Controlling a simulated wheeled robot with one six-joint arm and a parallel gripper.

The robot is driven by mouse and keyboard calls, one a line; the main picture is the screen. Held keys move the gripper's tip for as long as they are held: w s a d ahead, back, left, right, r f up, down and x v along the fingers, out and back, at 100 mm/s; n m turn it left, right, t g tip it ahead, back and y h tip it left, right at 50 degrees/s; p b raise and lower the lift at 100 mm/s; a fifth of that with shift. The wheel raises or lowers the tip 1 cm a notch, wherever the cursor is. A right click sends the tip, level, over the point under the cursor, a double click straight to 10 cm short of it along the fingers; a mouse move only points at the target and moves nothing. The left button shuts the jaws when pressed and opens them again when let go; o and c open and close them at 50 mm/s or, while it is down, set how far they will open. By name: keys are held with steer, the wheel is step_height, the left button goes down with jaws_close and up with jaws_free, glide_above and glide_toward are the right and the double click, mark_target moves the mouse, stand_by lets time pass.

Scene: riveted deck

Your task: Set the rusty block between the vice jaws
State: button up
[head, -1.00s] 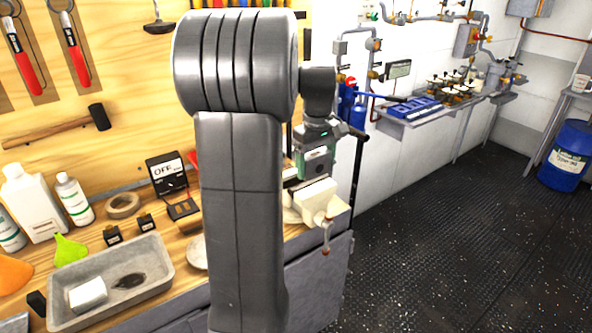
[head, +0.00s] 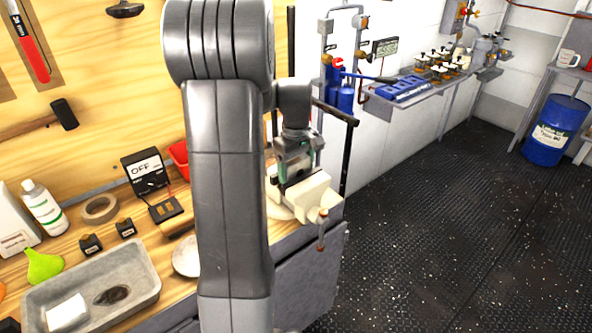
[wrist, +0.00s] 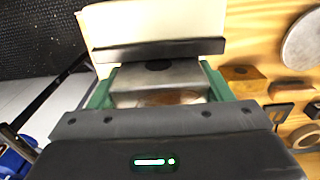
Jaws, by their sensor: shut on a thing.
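The rusty block (wrist: 158,80) is a grey metal piece with a dark spot on top and a brownish patch on its near face. In the wrist view it sits between the green fingers of my gripper (wrist: 157,88), which is shut on it. The cream vice (wrist: 150,20) with a dark jaw plate lies just beyond the block; its other jaw is hidden. In the head view my gripper (head: 294,170) is right over the vice (head: 306,196) at the bench's right end. The block does not show clearly there, and I cannot tell how deep it sits.
A meter (head: 147,170), a tape roll (head: 99,208), a pale round dish (head: 187,256) and a grey tray (head: 142,290) stand on the bench to the left. A dark upright bar rises behind the vice. The floor on the right is open up to a blue barrel (head: 556,130).

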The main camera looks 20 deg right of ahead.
mark_target(296, 159)
steer(key=shift+f, duration=0.55)
steer(key=o, duration=1.4)
steer(key=shift+f, duration=0.15)
step_height(296, 159, up, 12)
steer(key=shift+r, duration=0.15)
